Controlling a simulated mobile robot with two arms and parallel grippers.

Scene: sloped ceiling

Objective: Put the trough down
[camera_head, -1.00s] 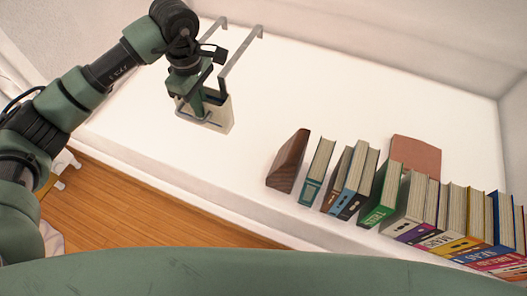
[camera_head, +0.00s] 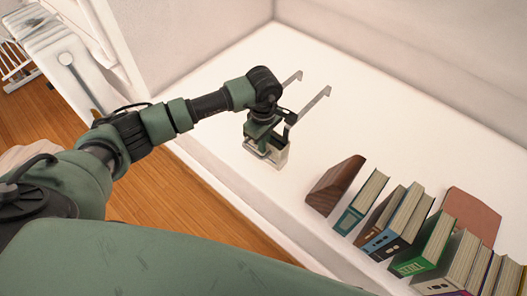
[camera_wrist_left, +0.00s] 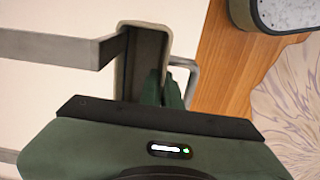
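The trough (camera_head: 280,157) is a small pale, narrow box with two long grey metal hooked arms reaching up and away from it. My left gripper (camera_head: 262,147) is at its near side, over the white ledge, and holds it near the ledge's front edge. In the left wrist view the trough (camera_wrist_left: 143,42) shows from above, and the green fingers (camera_wrist_left: 163,88) straddle its right wall, shut on it. A thin grey metal loop sits beside them. I cannot tell whether the trough's underside touches the ledge. My right gripper is not in view.
The white ledge (camera_head: 350,110) is bare behind and right of the trough. A brown wooden block (camera_head: 336,184) and a row of books (camera_head: 400,215) stand to the right, with a reddish flat item (camera_head: 472,214) behind. Wooden floor (camera_head: 160,195) lies below the ledge's front edge.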

